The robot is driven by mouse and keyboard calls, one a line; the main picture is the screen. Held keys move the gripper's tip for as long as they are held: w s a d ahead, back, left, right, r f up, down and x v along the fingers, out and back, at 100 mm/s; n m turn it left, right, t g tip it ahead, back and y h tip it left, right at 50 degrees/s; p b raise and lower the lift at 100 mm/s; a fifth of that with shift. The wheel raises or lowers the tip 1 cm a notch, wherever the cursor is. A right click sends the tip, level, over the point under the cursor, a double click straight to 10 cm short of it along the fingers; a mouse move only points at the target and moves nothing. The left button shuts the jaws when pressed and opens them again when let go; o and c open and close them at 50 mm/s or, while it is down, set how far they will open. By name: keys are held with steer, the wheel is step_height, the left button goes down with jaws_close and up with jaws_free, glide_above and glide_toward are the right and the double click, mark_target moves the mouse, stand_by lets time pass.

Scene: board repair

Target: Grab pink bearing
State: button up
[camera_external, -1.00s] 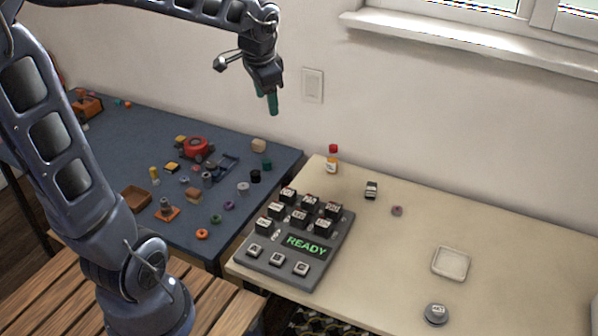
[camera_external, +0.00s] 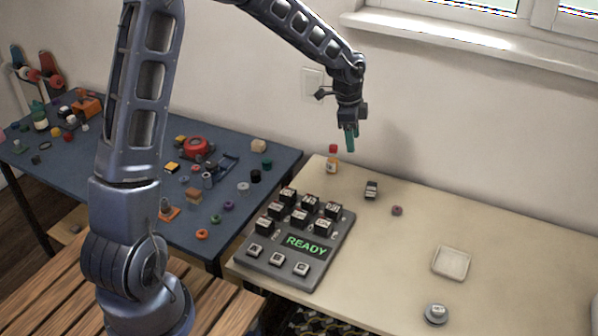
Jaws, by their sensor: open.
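A small dull-pink ring (camera_external: 397,211), which looks like the pink bearing, lies flat on the beige table (camera_external: 500,235), right of the keypad board. My gripper (camera_external: 350,140) hangs above the back of the beige table, pointing down with its teal fingers. It is open and empty. It is up and to the left of the pink ring, well apart from it. Nothing hides the ring.
A bottle with a red cap (camera_external: 333,162) stands below my gripper. A small dark-and-white block (camera_external: 371,190) lies left of the ring. A keypad board (camera_external: 293,240) reads READY. A pale square tray (camera_external: 451,263) and a round grey button (camera_external: 436,313) sit to the right.

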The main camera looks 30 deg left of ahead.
steer(key=w+d+f+m+g+h, duration=0.1)
steer(key=w+d+f+m, duration=0.15)
steer(key=d+f, duration=0.35)
steer(key=w+d+f+m+h, duration=0.2)
steer(key=w+d+f, duration=0.25)
steer(key=f, duration=0.35)
glide_above(397, 209)
steer(key=a, duration=0.2)
steer(key=f, duration=0.5)
steer(key=shift+w, duration=0.25)
steer(key=shift+a+x, duration=0.2)
steer(key=shift+x, duration=1.1)
steer(key=shift+a+x, duration=0.2)
steer(key=shift+x, duration=1.1)
steer(key=shift+f, duration=0.1)
steer(key=c, duration=1.1)
